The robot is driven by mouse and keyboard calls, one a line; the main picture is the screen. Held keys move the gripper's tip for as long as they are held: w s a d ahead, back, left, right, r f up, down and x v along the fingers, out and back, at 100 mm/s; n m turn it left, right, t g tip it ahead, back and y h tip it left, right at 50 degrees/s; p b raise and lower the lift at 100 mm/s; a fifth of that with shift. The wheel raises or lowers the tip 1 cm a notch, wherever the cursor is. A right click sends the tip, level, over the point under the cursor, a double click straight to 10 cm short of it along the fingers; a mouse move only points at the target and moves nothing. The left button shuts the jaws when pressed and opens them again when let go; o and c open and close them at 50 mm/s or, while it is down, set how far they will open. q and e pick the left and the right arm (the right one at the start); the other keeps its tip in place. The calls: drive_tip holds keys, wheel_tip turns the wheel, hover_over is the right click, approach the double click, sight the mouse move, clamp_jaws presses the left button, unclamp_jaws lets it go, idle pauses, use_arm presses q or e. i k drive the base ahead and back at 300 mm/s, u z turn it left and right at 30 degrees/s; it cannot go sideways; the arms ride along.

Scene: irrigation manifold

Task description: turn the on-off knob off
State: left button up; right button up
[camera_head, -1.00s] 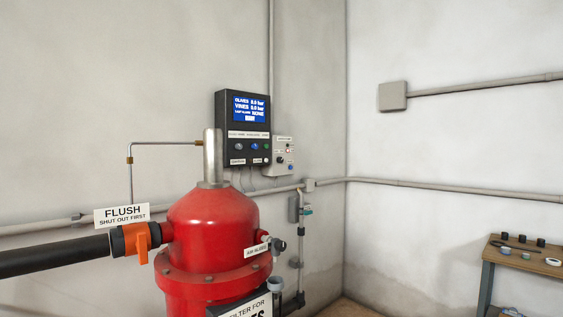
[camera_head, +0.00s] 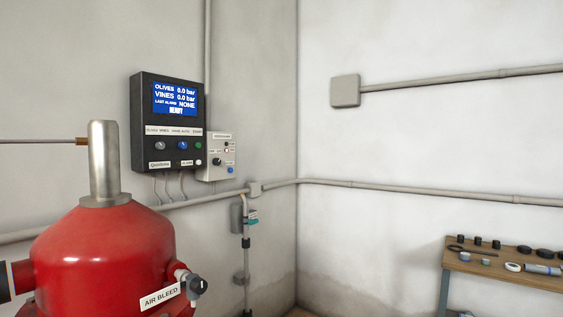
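A black control box (camera_head: 168,121) with a blue screen hangs on the left wall. The screen reads olives 0.0 bar, vines 0.0 bar, last alarm none, ready. Neither of my grippers is in view.
A red filter tank (camera_head: 104,255) with a metal pipe on top and an air bleed valve (camera_head: 196,286) stands at the lower left, in front of the wall. A wooden workbench (camera_head: 510,274) with small parts is at the lower right. The middle is clear.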

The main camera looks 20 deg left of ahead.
sight(216, 161)
drive_tip(key=z, duration=0.35)
drive_tip(key=i, duration=2.55)
drive_tip(key=u, duration=1.45)
drive_tip(key=i, duration=0.75)
drive_tip(key=u, duration=1.15)
drive_tip(key=i, duration=0.2)
